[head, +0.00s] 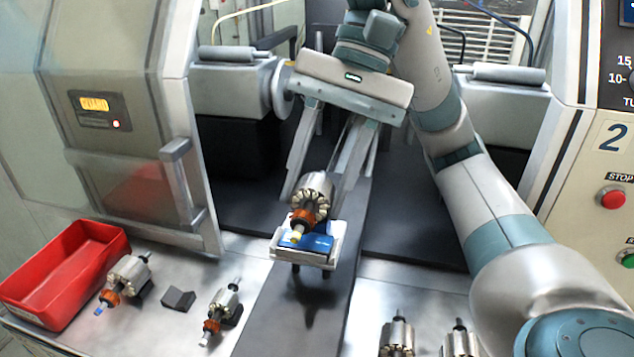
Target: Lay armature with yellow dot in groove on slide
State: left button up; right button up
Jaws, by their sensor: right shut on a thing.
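The armature with the yellow dot (315,190) has a silver laminated body, a copper commutator and a yellow shaft end towards me. My right gripper (318,186) reaches down from the back with its fingers on either side of the body and is shut on it. The armature is tilted, its yellow end low and near. The slide (330,258) is a small white carriage with a blue block, directly under the yellow end. The groove is mostly hidden by the armature; I cannot tell whether they touch. My left gripper is out of view.
A blue-tipped armature (127,275) and a white-tipped armature (222,308) rest at the left, with an empty dark block (178,298) between them. A red bin (70,268) stands far left. Two more armatures (397,337) stand front right. The machine door (125,120) flanks the left.

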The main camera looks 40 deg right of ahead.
jog(key=shift+s+d+f+b, duration=0.15)
jog(key=shift+f+b, duration=0.15)
jog(key=shift+f, duration=0.3)
jog(key=o, duration=1.3)
jog(key=shift+o, duration=0.2)
jog(key=shift+d, duration=0.2)
jog(key=shift+a+r, duration=0.1)
jog(key=shift+a, duration=0.05)
